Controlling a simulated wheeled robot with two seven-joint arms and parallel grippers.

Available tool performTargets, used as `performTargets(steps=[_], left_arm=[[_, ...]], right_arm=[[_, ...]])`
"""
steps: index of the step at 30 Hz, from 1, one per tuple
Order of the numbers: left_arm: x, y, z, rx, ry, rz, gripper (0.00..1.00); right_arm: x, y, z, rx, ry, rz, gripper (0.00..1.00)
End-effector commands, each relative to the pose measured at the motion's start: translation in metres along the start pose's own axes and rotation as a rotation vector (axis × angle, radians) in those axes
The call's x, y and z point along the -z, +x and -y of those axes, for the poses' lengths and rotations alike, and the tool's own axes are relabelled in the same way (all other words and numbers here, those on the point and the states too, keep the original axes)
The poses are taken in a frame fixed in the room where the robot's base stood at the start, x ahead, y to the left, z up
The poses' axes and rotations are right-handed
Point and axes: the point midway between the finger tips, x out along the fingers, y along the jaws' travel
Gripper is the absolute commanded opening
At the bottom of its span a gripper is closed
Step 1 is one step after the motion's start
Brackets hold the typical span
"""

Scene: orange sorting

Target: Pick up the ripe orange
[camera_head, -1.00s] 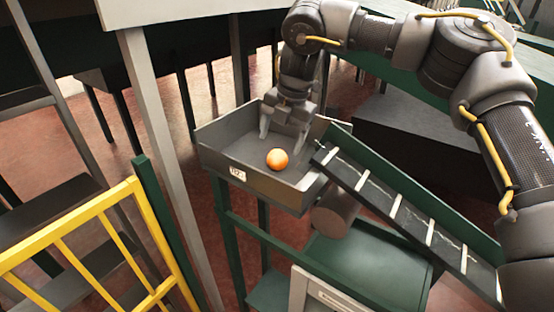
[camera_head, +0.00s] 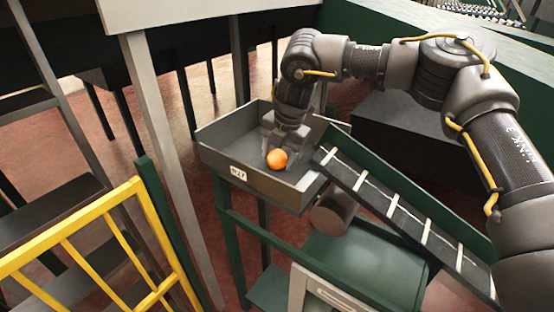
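An orange (camera_head: 277,159) lies in the grey metal tray (camera_head: 222,160), near its front wall. It is the only fruit I see in the tray, and its colour is an even bright orange. My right gripper (camera_head: 281,158) points down into the tray, just behind and above the orange. Its fingers are spread apart, one toward each side of the fruit. The orange hides part of the gripper, and I cannot tell whether the fingers touch it. My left gripper is not in view.
A conveyor ramp (camera_head: 396,210) with pale slats slopes down from the tray's right side. A yellow railing (camera_head: 92,215) stands at the lower left. A grey post (camera_head: 165,150) rises left of the tray. A dark box (camera_head: 400,135) stands behind the ramp.

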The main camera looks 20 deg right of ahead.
Motion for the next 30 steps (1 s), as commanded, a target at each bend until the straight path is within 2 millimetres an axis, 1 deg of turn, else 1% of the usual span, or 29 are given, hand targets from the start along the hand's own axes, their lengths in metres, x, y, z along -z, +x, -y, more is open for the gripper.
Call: performTargets(steps=[1,6,7,14,17,20,24,26,30], left_arm=[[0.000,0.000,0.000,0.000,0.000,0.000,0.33],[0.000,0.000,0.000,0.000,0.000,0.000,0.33],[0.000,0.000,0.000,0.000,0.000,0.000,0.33],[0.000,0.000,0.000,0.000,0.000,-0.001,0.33],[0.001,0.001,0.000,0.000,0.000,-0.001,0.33],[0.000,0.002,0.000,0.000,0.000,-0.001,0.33],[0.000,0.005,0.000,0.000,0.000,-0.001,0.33],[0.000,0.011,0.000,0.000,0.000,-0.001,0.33],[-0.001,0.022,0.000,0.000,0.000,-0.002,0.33]], right_arm=[[0.000,0.000,0.000,0.000,0.000,0.000,0.50],[0.000,0.000,0.000,0.000,0.000,0.000,0.27],[0.000,0.000,0.000,0.000,0.000,0.000,0.25],[0.000,-0.001,-0.001,-0.001,0.000,0.000,0.24],[0.000,-0.004,-0.002,-0.002,0.000,0.001,0.24],[0.000,-0.012,-0.004,-0.003,-0.001,0.001,0.24],[0.000,-0.032,-0.009,-0.004,-0.001,0.001,0.24],[0.008,-0.041,-0.004,-0.004,-0.004,-0.001,0.24],[0.028,-0.074,0.005,-0.006,-0.005,0.001,0.24]])
